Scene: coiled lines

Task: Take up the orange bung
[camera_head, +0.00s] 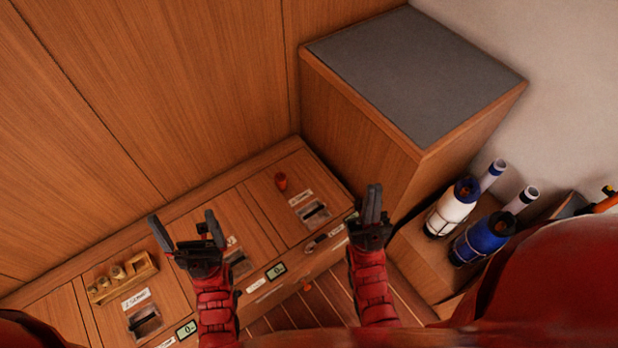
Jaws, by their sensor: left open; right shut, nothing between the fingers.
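A small orange-red plug-shaped piece (281,181), which looks like the orange bung, stands on the wooden bench top (262,192) near its back edge. A second small orange thing (308,287) shows low by the bench front; it is too small to tell what it is. My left gripper (184,220) is open and empty over the left part of the bench, its fingers spread wide. My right gripper (370,192) is shut and empty at the bench's right end, right of the orange-red piece. Neither gripper touches that piece.
A rack of wooden plugs (122,276) sits on the bench at the left. Labelled slots and small displays (276,271) line the bench. A tall grey-topped cabinet (415,75) stands behind right. White (452,208) and blue (484,238) coiled-line holders stand at the right.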

